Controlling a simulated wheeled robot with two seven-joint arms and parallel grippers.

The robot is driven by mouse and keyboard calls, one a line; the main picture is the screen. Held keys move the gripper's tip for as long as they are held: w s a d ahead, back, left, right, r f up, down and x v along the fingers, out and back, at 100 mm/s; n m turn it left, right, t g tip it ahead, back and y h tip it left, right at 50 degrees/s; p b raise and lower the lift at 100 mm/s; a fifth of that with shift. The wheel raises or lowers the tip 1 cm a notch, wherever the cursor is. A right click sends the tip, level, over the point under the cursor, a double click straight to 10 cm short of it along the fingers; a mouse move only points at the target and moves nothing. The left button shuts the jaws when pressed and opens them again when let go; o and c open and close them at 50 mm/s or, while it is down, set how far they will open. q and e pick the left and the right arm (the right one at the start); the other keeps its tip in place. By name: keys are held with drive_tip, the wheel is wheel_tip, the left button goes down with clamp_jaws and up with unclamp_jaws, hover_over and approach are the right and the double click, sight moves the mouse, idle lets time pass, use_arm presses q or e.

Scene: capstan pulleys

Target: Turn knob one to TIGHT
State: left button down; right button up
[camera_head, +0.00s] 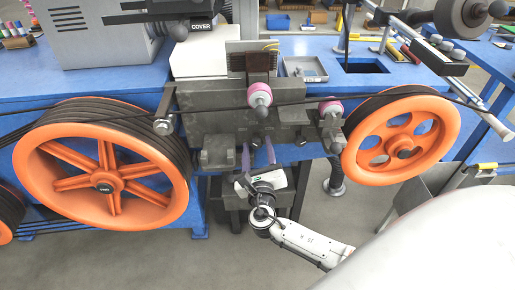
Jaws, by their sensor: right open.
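Two pink-rimmed round knobs show on the dark grey machine block (215,125): a pink knob in the middle (259,95) and another pink knob (331,107) to the right, close to the orange wheel. No label that I can read says which is knob one. My right gripper (258,155) is open, with its two purple fingers pointing up at the lower front of the block, below the middle knob. A small dark part of the block lies close to the fingertips; I cannot tell whether they touch it. My left gripper is not in view.
A large orange wheel (70,183) with black belts stands at left, and a smaller orange wheel (428,125) at right. A black belt crosses the block between them. A small grey tray (305,69) lies on the blue bench (120,80). Open floor shows below.

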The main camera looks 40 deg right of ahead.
drive_tip(key=c, duration=1)
drive_tip(key=shift+c, duration=0.2)
